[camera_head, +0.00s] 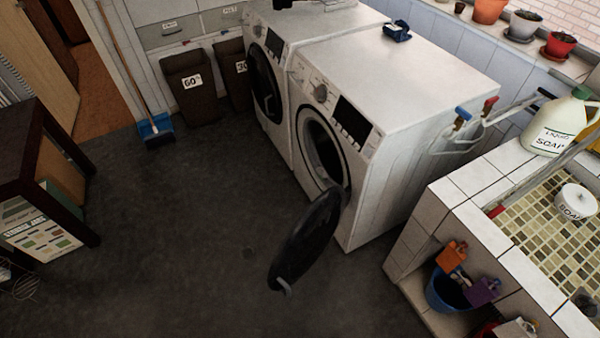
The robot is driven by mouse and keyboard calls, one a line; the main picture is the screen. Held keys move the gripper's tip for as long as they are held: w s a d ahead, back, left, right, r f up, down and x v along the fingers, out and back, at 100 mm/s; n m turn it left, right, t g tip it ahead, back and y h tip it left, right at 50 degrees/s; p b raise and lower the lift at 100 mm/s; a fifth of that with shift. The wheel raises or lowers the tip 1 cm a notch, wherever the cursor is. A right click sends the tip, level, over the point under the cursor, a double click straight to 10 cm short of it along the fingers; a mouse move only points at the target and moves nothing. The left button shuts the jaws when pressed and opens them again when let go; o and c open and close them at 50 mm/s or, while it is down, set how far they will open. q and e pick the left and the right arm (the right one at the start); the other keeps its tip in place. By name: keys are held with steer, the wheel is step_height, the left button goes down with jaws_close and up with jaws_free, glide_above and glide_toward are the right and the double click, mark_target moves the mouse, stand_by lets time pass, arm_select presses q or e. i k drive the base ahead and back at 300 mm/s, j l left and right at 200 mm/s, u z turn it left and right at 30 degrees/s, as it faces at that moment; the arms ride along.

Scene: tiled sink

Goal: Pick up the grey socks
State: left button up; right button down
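I cannot make out any grey socks for certain. A small dark grey lump (585,303) lies at the right edge, by the tiled sink (466,224); it is too small to tell what it is. A faint dark spot (248,253) shows on the floor; I cannot tell what it is. The front washing machine (420,95) has its round door (307,240) swung open, and its drum (322,150) looks dark inside. Neither of my grippers is in view.
A second machine (268,85) stands behind, its door shut. A soap jug (562,125) stands by the sink. The grey floor (180,220) is mostly clear.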

mark_target(321, 172)
steer(key=i+j+u, duration=0.2)
steer(key=j+u, duration=0.2)
steer(key=i+j+u, duration=0.25)
steer(key=j+u, duration=0.2)
steer(key=i+j+u, duration=0.25)
steer(key=u, duration=0.15)
steer(key=i+j+z, duration=0.15)
steer(key=i, duration=0.25)
steer(key=i+j+z, duration=0.1)
steer(key=i, duration=0.35)
steer(key=i+l+z, duration=0.1)
steer(key=z, duration=0.4)
steer(key=i+z, duration=0.35)
steer(key=z, duration=0.15)
steer(key=i+j+z, duration=0.1)
steer(key=z, duration=0.35)
steer(key=i+j+z, duration=0.2)
steer(key=z, duration=0.3)
steer(key=i+j, duration=0.05)
steer(key=i, duration=0.05)
